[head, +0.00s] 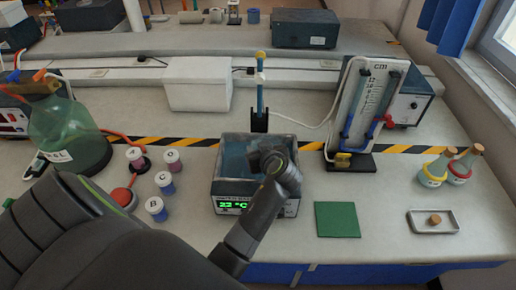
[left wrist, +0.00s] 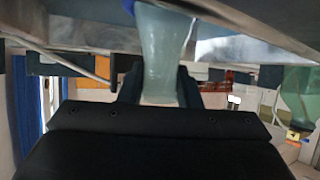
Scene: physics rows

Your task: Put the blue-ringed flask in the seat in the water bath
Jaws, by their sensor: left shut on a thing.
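The water bath (head: 232,189) stands in the middle of the bench, its green display reading about 22 °C. My left arm reaches over its right side, and my left gripper (head: 270,160) is at the bath opening, its fingers hidden by the wrist in the head view. In the left wrist view, my gripper is shut on a pale translucent flask (left wrist: 162,50), with a bit of blue at its edge. The flask is hidden in the head view. The bath's grey walls are close around it. The seat is hidden, so I cannot tell whether the flask touches it. My right gripper is not in view.
A green mat (head: 337,220) and a tray (head: 420,227) with a cork lie to the right. Two corked flasks, yellow-ringed (head: 435,171) and red-ringed (head: 462,167), stand farther right. Small lidded jars (head: 156,208) stand left of the bath. A flowmeter stand (head: 352,160) is behind right.

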